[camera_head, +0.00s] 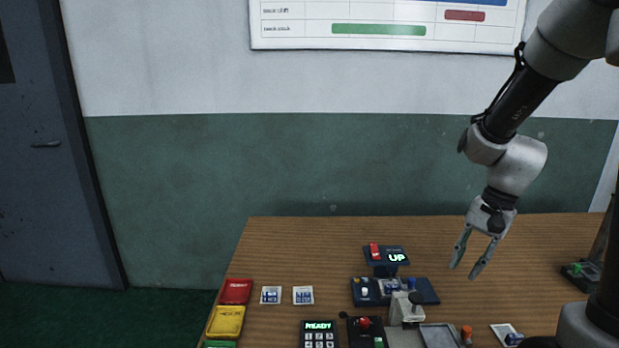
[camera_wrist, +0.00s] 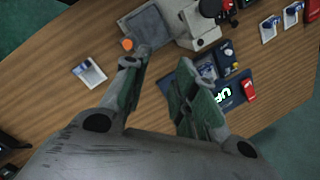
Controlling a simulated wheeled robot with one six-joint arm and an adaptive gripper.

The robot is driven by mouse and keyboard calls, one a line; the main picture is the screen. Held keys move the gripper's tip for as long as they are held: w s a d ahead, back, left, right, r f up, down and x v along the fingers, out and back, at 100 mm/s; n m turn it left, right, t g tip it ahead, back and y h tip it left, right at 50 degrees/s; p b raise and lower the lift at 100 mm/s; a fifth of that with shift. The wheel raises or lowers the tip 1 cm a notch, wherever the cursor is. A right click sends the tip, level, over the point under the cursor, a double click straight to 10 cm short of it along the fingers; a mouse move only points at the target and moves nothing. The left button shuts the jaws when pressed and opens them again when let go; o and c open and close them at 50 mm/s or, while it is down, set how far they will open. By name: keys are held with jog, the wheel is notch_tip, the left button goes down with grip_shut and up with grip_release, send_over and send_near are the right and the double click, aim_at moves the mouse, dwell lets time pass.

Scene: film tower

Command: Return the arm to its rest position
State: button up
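My arm comes in from the upper right in the head view and hangs over the table. My gripper (camera_head: 466,268) points down above the right half of the table, to the right of the dark blue panel. Its two fingers are apart with nothing between them. In the wrist view my gripper (camera_wrist: 165,65) also shows spread fingers and bare wood between them. The gripper is raised clear of the table and touches nothing that I can see.
A wooden table (camera_head: 540,240) bears a dark blue panel (camera_head: 428,292), a display reading UP (camera_head: 397,257), a keypad (camera_head: 319,335), a grey device (camera_head: 404,309), and red (camera_head: 236,291) and yellow (camera_head: 226,321) items. A green and white wall (camera_head: 300,165) stands behind. Space above the table is free.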

jog(key=s+d+r+n+t+h, duration=0.2)
jog(key=s+r+n+t, duration=0.2)
jog(key=s+r+n, duration=0.5)
jog(key=s+r, duration=0.4)
jog(key=r, duration=0.1)
jog(key=shift+s+r+t+h, duration=0.25)
jog(key=shift+s+t+h, duration=0.15)
